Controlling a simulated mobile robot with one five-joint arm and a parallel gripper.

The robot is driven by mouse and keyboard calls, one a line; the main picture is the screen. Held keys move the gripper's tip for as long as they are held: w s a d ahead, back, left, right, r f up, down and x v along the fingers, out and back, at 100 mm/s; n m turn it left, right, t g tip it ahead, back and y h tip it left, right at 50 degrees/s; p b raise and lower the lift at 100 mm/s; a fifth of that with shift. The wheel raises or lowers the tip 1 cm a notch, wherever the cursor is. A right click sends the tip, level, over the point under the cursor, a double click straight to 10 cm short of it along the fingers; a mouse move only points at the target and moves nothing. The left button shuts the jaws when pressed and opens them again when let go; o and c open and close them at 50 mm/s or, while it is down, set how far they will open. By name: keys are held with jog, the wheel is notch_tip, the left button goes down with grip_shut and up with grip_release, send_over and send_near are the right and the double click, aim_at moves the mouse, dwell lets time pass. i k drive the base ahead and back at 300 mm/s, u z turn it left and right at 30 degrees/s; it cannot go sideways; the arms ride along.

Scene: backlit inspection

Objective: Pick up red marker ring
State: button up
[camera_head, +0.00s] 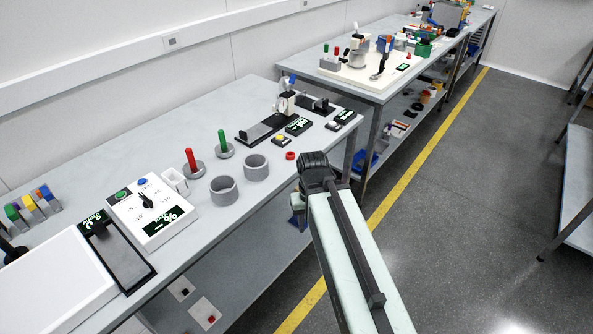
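The small red marker ring (290,156) lies flat on the near workbench (262,196), close to its right front edge. My arm reaches up from the bottom of the view, with its dark wrist joint just right of the ring and in front of the bench edge. My gripper (298,216) hangs below the wrist, beside the bench edge and apart from the ring. It is small and partly hidden by the arm, so I cannot see whether its fingers are open.
Two grey cups (224,190) stand left of the ring. Red (191,160) and green (222,142) pegs stand behind them. A yellow-button box (281,140) and dial gauge (282,105) are behind the ring. A white control box (150,212) is further left. The floor to the right is open.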

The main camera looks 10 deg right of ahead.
aim_at(290, 153)
jog(key=u, duration=4.5)
jog(key=k, duration=2.45)
jog(key=u, duration=0.15)
